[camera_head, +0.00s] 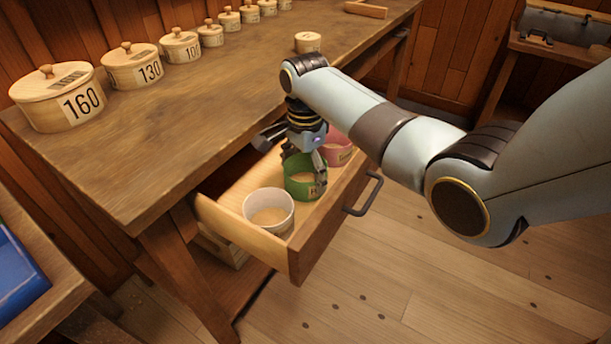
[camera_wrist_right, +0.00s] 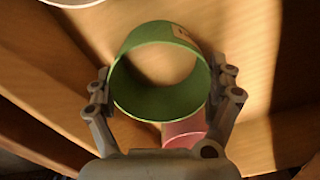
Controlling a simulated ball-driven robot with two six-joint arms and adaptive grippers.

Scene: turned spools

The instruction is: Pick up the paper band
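In the open drawer stand three round bands: a white one (camera_head: 281,224) nearest, a green one (camera_head: 300,190) in the middle and a pink one (camera_head: 341,156) farthest. The green band has a small pale label. My right gripper (camera_head: 305,170) points down at the green band, one finger on each side. In the right wrist view, the green band (camera_wrist_right: 130,95) lies between the fingertips of the gripper (camera_wrist_right: 160,92), very close to both. Whether they press on it I cannot tell. Part of the pink band (camera_wrist_right: 186,130) shows beside it. My left gripper is not in view.
The drawer's front (camera_head: 325,225) with its dark handle (camera_head: 370,197) sticks out from the workbench (camera_head: 190,110). Several lidded, numbered round boxes, such as the 160 box (camera_head: 40,105), line the bench top. A small round box (camera_head: 307,42) stands behind my arm.

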